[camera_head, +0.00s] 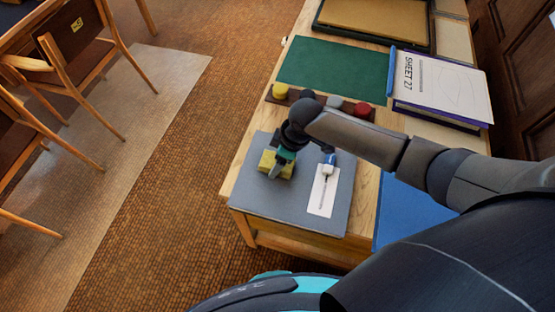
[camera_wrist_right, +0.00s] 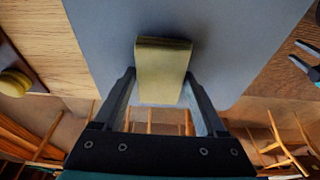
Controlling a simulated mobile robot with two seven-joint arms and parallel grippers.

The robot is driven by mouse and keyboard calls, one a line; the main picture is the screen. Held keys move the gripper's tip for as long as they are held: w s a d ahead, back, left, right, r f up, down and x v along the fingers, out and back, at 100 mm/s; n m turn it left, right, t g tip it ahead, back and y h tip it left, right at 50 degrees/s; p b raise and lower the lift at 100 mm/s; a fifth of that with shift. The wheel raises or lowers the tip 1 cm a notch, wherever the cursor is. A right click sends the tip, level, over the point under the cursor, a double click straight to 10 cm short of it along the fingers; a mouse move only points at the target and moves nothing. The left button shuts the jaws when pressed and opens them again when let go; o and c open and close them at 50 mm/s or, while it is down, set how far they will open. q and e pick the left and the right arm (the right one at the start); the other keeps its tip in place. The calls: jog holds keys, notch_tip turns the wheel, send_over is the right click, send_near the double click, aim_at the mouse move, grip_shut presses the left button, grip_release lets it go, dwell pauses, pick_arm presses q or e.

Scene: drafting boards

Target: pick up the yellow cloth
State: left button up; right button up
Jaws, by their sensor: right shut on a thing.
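The yellow cloth (camera_head: 266,159) is a small folded pad over the grey mat (camera_head: 255,200) at the near end of the wooden table. My right gripper (camera_head: 277,167) reaches down over it and partly covers it. In the right wrist view the cloth (camera_wrist_right: 162,68) sits between the two fingers of my right gripper (camera_wrist_right: 162,92), which is shut on it. I cannot tell whether the cloth still touches the mat. My left gripper is not in view.
A white strip (camera_head: 322,196) with a small blue-and-white object lies right of the cloth. A dark rack (camera_head: 292,98) with yellow, pale and red round pieces stands behind. Beyond are a green mat (camera_head: 335,68) and a "SHEET 27" pad (camera_head: 440,85). Chairs (camera_head: 75,70) stand left.

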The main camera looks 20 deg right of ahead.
notch_tip(320, 180, up, 20)
jog(key=p, duration=0.4)
